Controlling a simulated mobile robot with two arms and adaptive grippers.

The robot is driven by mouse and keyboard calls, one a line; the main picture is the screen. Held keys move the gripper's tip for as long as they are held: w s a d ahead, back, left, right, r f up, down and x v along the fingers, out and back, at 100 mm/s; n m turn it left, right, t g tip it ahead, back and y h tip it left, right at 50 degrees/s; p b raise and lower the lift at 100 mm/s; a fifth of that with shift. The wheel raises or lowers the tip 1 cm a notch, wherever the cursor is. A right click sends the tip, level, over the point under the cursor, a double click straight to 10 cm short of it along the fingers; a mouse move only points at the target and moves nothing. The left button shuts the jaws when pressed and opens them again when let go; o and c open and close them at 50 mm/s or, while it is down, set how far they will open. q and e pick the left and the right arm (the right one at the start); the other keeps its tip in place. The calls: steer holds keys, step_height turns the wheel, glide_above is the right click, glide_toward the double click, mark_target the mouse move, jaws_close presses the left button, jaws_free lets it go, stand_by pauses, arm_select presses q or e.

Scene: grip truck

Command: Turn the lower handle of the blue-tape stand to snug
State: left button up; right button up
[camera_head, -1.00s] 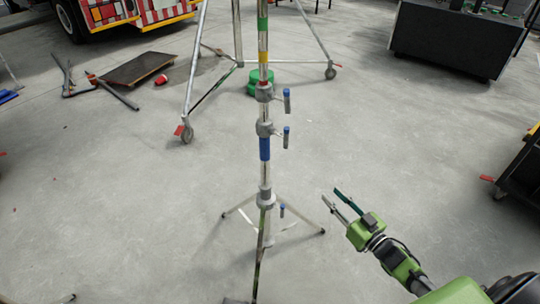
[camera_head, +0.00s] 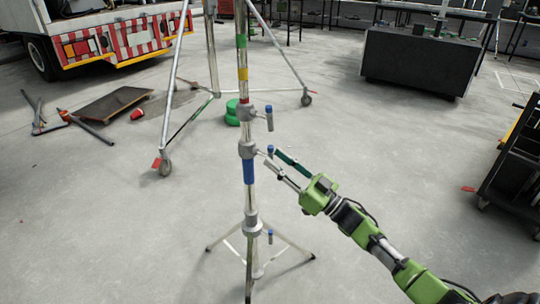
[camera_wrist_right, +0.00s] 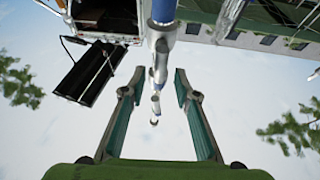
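The blue-tape stand is a thin upright silver pole with blue tape (camera_head: 250,172) and small tripod legs. An upper clamp carries a blue-tipped handle (camera_head: 269,118). A lower clamp (camera_head: 247,149), just above the tape, carries another blue-tipped handle (camera_head: 270,150). A third small handle (camera_head: 270,236) sits near the legs. My right gripper (camera_head: 271,158) is open beside the lower clamp's handle, overlapping part of it; contact cannot be told. In the right wrist view, the open fingers (camera_wrist_right: 154,80) frame the pole and clamps, with blue tape (camera_wrist_right: 163,10) at the top. My left gripper is not in view.
A larger wheeled stand (camera_head: 166,120) stands behind, with a green round object (camera_head: 232,112) by it. A truck (camera_head: 110,40) is at the back left, a dark cabinet (camera_head: 415,62) at the back right. A black rack (camera_head: 518,165) is at the right edge. Floor around the stand is clear.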

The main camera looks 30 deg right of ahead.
mark_target(273, 157)
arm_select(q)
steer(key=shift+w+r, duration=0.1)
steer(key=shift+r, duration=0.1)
arm_select(e)
steer(key=shift+x, duration=1.55)
jaws_close()
